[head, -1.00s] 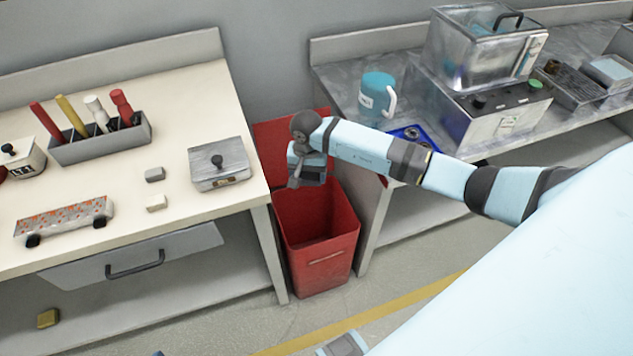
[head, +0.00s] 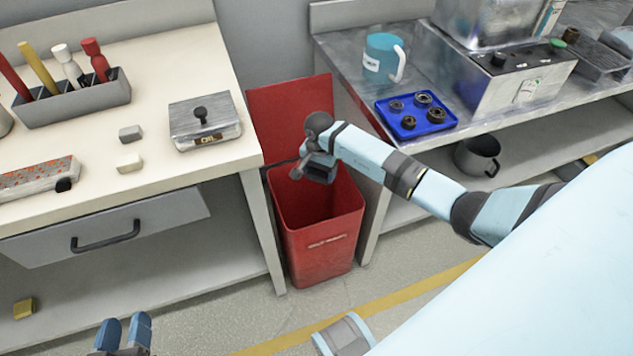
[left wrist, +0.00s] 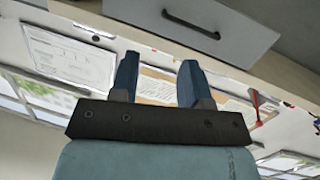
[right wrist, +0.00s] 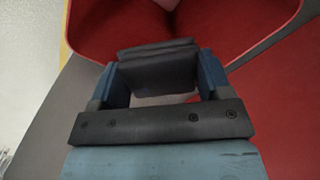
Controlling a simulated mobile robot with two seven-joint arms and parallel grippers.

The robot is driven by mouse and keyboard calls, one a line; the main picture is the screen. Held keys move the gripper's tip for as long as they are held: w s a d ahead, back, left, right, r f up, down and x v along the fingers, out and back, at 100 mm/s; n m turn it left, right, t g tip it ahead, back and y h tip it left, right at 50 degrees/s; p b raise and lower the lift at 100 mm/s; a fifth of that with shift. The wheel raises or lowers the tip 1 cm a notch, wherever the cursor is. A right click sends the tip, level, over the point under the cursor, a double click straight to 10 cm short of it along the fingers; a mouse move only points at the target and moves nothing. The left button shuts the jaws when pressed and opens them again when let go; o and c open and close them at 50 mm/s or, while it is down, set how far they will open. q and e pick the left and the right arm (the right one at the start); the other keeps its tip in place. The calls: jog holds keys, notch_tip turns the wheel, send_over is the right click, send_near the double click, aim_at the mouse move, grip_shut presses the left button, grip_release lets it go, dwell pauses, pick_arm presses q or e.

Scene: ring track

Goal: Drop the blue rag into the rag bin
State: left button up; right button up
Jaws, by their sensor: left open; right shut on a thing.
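The rag bin (head: 322,250) is a red bin on the floor between two benches, with its red lid (head: 288,108) raised behind it. My right gripper (head: 308,172) is over the bin's opening, near its rear rim. It is shut on a dark, folded piece (right wrist: 157,72), apparently the rag, though it looks dark grey rather than clearly blue. My left gripper (head: 124,332) is open and empty at the bottom left, in front of the left bench. Its spread fingers show in the left wrist view (left wrist: 159,75).
The left bench (head: 150,75) holds a tool rack, a lidded metal box (head: 205,122) and small blocks. Its drawer (head: 105,228) is below. The right bench (head: 345,65) holds a teal mug (head: 380,60) and a blue tray (head: 412,128) with dark rings.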

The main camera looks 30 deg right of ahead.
pick_arm(q)
jog(key=shift+w+d+r+t+h+b, duration=0.1)
jog(key=shift+d+r+t+h+b, duration=0.2)
jog(key=shift+r, duration=0.4)
jog(key=shift+w+d+r+t+h+b, duration=0.1)
jog(key=shift+d+r+t+h+b, duration=0.15)
jog(key=shift+r, duration=0.4)
pick_arm(e)
jog(key=shift+f, duration=1)
jog(key=o, duration=1)
jog(key=shift+r, duration=0.3)
notch_tip(320, 180, up, 3)
jog(key=shift+f+p, duration=0.1)
jog(key=shift+p, duration=0.55)
pick_arm(q)
notch_tip(320, 180, down, 6)
jog(key=s+a+g+y+p, duration=0.1)
jog(key=a+g+y+p, duration=0.1)
jog(key=a+g, duration=0.1)
jog(key=shift+s, duration=0.3)
pick_arm(e)
notch_tip(320, 180, up, 10)
jog(key=shift+r, duration=0.2)
pick_arm(q)
jog(key=shift+y, duration=0.25)
